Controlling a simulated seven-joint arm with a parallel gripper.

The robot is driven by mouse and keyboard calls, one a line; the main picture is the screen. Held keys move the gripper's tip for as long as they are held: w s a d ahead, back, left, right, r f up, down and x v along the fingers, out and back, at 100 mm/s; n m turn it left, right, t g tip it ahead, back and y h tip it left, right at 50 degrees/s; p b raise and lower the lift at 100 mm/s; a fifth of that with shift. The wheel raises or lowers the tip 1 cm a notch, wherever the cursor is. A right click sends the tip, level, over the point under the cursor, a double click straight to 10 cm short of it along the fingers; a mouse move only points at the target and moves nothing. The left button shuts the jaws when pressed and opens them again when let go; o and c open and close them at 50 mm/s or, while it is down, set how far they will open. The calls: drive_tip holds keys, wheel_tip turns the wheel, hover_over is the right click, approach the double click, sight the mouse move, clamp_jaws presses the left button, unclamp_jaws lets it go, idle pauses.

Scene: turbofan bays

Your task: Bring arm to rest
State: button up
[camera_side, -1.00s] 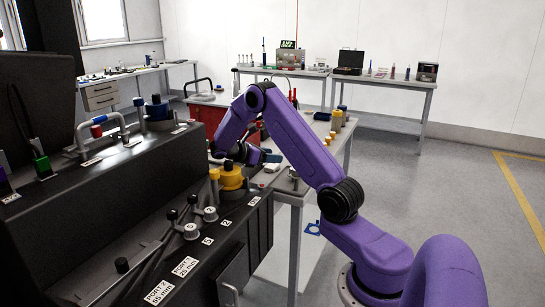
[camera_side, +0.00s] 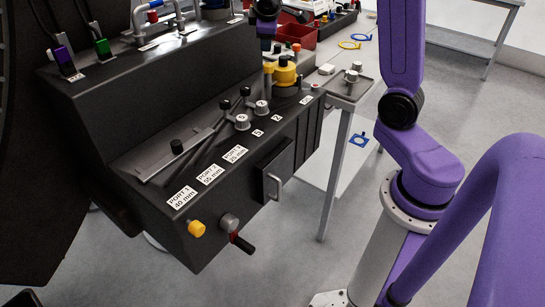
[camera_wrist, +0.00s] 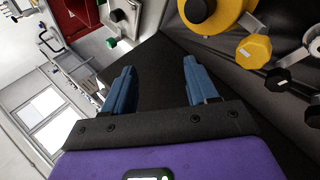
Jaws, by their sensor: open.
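My gripper (camera_wrist: 159,70) shows in the wrist view with its two blue fingers spread apart and nothing between them. In the side view, my purple arm (camera_side: 400,45) rises out of the top of the picture at the right. Its wrist end shows at the top edge, above the black console (camera_side: 150,90), near the yellow round fitting (camera_side: 285,75). The gripper's fingers are hard to make out there. In the wrist view, the yellow fitting (camera_wrist: 208,14) lies at the upper right, apart from the fingers.
The console carries levers, grey knobs (camera_side: 242,122) and port labels (camera_side: 182,197). A yellow knob (camera_side: 196,228) sticks out of its front. A red bin (camera_side: 298,36) and blue and yellow rings (camera_side: 360,37) lie on the bench behind. Grey floor (camera_side: 300,240) is open between console and arm base.

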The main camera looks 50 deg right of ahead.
drive_tip(key=s+a+f+n+g+y, duration=0.1)
drive_tip(key=s+a+f+y, duration=0.15)
drive_tip(key=s+a, duration=0.55)
drive_tip(key=s+a+f+n+y, duration=0.1)
drive_tip(key=s+a+n+y, duration=0.15)
drive_tip(key=s+a, duration=0.6)
drive_tip(key=s+a+f+n+g, duration=0.1)
drive_tip(key=s+a+f+g, duration=0.1)
drive_tip(key=s, duration=0.7)
drive_tip(key=s+a+f+n+g+y, duration=0.1)
drive_tip(key=s+a+f, duration=0.1)
drive_tip(key=s, duration=0.7)
drive_tip(key=shift+s+a+g, duration=0.2)
drive_tip(key=shift+s+g, duration=0.05)
drive_tip(key=shift+g, duration=0.15)
